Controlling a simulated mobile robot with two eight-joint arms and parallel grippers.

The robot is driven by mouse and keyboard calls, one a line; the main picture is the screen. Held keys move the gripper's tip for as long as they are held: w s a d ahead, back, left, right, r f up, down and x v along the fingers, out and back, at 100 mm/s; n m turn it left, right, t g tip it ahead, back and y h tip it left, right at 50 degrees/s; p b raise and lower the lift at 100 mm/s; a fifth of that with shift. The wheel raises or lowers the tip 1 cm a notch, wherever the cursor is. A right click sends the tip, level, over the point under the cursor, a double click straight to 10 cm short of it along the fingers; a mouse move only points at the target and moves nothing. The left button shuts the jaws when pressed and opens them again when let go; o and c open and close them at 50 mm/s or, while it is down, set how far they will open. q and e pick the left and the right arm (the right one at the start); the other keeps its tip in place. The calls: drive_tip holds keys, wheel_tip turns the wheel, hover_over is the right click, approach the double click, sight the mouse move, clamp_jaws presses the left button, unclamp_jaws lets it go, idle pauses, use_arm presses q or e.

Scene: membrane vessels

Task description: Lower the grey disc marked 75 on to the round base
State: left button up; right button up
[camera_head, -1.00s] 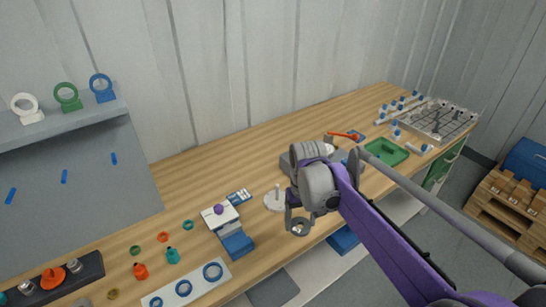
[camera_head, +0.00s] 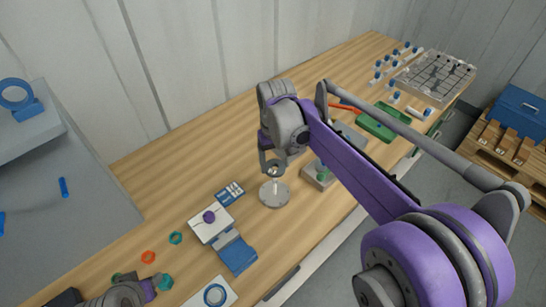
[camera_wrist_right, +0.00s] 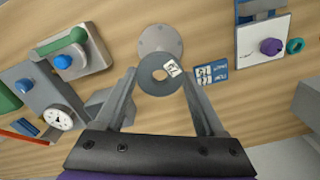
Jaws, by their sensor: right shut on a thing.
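The disc is above the base plate, near the post's top; I cannot tell whether the post is in the hole. The base (camera_wrist_right: 161,40) is partly hidden by the disc in the wrist view. Part of my left arm shows at lower left, its jaws unclear.
A white-and-blue stand with a purple knob (camera_head: 209,217) and a blue card (camera_head: 230,193) lie left of the base. A grey block with a green handle (camera_head: 322,175) stands close to its right. A green tray (camera_head: 378,121) is farther right.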

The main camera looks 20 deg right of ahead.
sight(275, 180)
use_arm(q)
drive_tip(key=shift+s+f+b, duration=0.4)
drive_tip(key=shift+f+b, duration=0.3)
drive_tip(key=shift+f, duration=0.3)
drive_tip(key=shift+s+f+b, duration=0.35)
drive_tip(key=shift+f+b, duration=0.3)
drive_tip(key=shift+f, duration=0.3)
drive_tip(key=shift+s+f+b, duration=0.4)
drive_tip(key=shift+f+b, duration=0.3)
drive_tip(key=shift+f, duration=0.3)
use_arm(e)
drive_tip(key=shift+f, duration=4.1)
drive_tip(key=shift+w, duration=0.1)
drive_tip(key=o, duration=1.3)
use_arm(q)
drive_tip(key=shift+w+r+p, duration=0.2)
drive_tip(key=shift+r+p, duration=0.2)
drive_tip(key=shift+r, duration=0.05)
use_arm(e)
wheel_tip(275, 180, up, 11)
drive_tip(key=shift+f, duration=0.1)
